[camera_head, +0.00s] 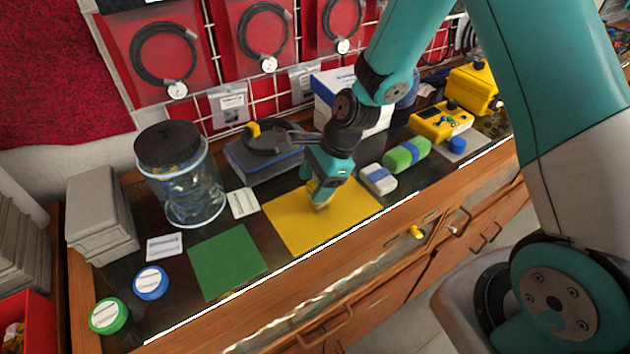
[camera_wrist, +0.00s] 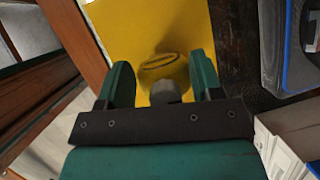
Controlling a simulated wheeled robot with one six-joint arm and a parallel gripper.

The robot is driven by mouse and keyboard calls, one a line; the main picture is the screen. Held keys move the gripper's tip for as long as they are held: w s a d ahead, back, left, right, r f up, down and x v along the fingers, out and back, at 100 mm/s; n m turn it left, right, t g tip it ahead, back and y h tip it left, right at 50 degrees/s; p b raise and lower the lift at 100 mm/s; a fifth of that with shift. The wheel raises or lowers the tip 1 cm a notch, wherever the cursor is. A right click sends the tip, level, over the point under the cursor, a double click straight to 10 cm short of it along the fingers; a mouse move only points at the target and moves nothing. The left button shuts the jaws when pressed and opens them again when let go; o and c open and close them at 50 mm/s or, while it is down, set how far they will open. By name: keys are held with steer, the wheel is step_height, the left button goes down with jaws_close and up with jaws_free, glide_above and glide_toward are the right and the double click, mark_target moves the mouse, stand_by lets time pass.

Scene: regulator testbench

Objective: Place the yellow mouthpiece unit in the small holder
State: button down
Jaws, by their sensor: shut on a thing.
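My gripper (camera_head: 322,190) is low over the yellow mat (camera_head: 283,228) on the bench, pointing down. It is shut on the yellow mouthpiece unit (camera_head: 319,197), which is hard to tell from the mat behind it. In the wrist view the unit (camera_wrist: 162,66) shows between my two fingers (camera_wrist: 162,80) as a yellow body with a rounded outline and a grey end. The fingers hide part of it. I cannot tell whether it touches the mat. I cannot clearly pick out the small holder.
A green mat (camera_head: 228,262) lies left of the yellow mat. A glass jar (camera_head: 188,190) and a blue case (camera_head: 255,165) with a black hose stand behind. White-blue and green blocks (camera_head: 407,154) and a yellow device (camera_head: 441,122) are to the right. Round lids (camera_head: 150,282) lie front left.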

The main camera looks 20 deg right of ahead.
steer(key=shift+f, duration=0.2)
steer(key=shift+c, duration=1.2)
jaws_free()
steer(key=shift+f, duration=0.1)
